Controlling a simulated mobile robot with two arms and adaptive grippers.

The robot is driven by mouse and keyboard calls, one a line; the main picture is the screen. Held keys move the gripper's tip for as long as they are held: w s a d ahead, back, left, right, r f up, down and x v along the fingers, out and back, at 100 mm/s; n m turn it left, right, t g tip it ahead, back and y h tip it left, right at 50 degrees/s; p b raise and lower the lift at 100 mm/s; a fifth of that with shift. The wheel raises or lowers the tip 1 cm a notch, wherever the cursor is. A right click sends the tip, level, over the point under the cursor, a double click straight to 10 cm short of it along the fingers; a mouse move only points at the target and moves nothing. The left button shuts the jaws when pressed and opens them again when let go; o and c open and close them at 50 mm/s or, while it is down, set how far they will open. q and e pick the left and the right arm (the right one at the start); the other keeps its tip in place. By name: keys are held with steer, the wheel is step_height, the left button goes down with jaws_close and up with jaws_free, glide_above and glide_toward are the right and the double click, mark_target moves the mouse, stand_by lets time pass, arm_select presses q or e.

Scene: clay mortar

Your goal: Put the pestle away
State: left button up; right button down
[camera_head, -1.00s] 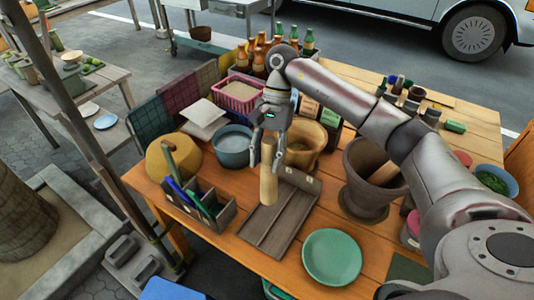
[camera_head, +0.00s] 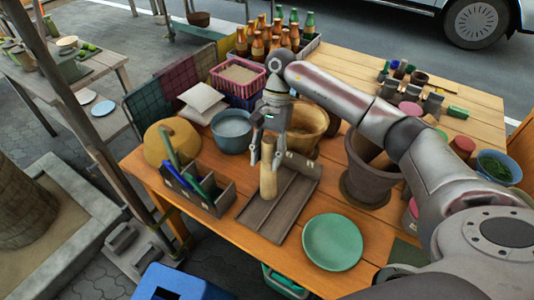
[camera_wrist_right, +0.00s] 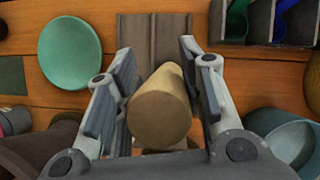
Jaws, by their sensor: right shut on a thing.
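My right gripper (camera_head: 267,150) is shut on a tan wooden pestle (camera_head: 268,182), held upright with its lower end over a grey-brown grooved wooden tray (camera_head: 278,212). I cannot tell whether the pestle touches the tray. In the right wrist view the pestle (camera_wrist_right: 160,108) sits between the two fingers (camera_wrist_right: 157,95), with the tray (camera_wrist_right: 150,40) beyond it. A clay mortar (camera_head: 368,185) stands to the right of the tray, with a wooden stick-like piece (camera_head: 378,158) leaning inside it. My left gripper is not in view.
A short wooden cylinder (camera_head: 302,165) lies at the tray's back edge. A blue bowl (camera_head: 231,133) and a wooden bowl (camera_head: 308,128) stand close behind the gripper.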

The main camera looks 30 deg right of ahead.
steer(key=c, duration=0.9)
jaws_free()
steer(key=shift+o, duration=0.2)
steer(key=v, duration=1.2)
